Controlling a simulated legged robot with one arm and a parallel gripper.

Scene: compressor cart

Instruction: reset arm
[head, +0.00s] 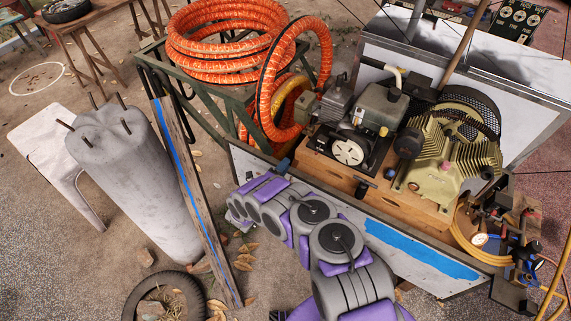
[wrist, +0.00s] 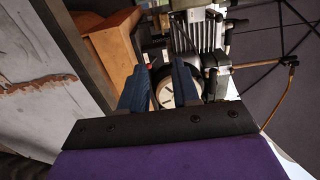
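My gripper (head: 283,166) is at the end of my grey and purple arm, close to the near edge of the compressor cart (head: 420,262). In the wrist view its two dark blue fingers (wrist: 160,82) stand apart with a gap between them. Nothing is held in the gap. A round white engine cover (wrist: 188,90) shows beyond the fingers. In the head view the same cover (head: 349,151) is behind and to the right of the gripper. The gripper appears apart from the engine, but its exact distance from the cart edge is unclear.
The cart carries a small engine (head: 382,106) and a tan compressor (head: 450,155). Orange hose coils (head: 225,45) lie on a green metal stand (head: 208,115). A concrete pillar (head: 140,175), a blue-striped plank (head: 190,195) and a tyre (head: 165,290) are at left.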

